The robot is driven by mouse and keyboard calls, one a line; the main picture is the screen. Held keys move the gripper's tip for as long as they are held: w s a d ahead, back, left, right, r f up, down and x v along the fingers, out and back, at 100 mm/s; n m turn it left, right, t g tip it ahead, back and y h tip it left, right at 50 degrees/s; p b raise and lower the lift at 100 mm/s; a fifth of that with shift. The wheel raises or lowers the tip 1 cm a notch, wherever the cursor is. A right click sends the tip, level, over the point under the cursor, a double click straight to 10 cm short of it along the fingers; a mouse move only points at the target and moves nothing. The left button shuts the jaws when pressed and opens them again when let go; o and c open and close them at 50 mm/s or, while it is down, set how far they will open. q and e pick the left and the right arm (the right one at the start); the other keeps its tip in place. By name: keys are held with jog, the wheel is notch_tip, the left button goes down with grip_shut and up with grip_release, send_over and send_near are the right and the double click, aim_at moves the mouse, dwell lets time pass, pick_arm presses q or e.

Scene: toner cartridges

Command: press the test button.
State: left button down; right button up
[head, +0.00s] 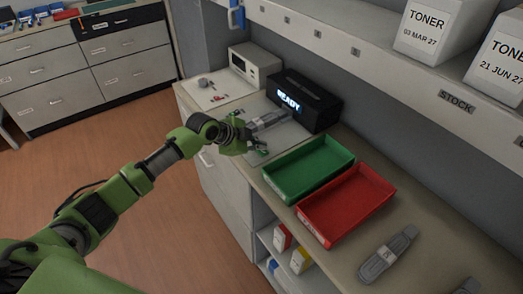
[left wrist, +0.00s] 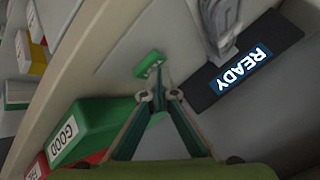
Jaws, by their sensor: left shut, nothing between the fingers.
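The black tester (head: 313,106) stands against the wall with READY lit on its display; it also shows in the left wrist view (left wrist: 262,52). A grey toner cartridge (head: 268,120) lies at its front, and its end shows in the left wrist view (left wrist: 220,28). The green test button (left wrist: 150,62) sits on the pale surface beside it. My left gripper (left wrist: 161,72) is shut and empty, its fingertips at the button's edge in the picture. I cannot tell whether they touch it. In the head view my left gripper (head: 257,143) is over the counter before the tester.
A green tray (head: 308,168), marked GOOD in the left wrist view, and a red tray (head: 347,203) stand to the right. Another grey cartridge (head: 388,254) lies on the counter. A white device (head: 254,64) stands left of the tester. A stock shelf (head: 400,75) overhangs the counter.

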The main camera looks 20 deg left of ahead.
pick_arm(q)
jog(key=shift+f, duration=0.25)
dwell(0.3)
jog(key=shift+r, duration=0.1)
jog(key=shift+r+p, duration=0.55)
jog(key=shift+r, duration=0.2)
notch_tip(320, 180, up, 5)
jog(key=p, duration=0.4)
dwell(0.4)
dwell(0.4)
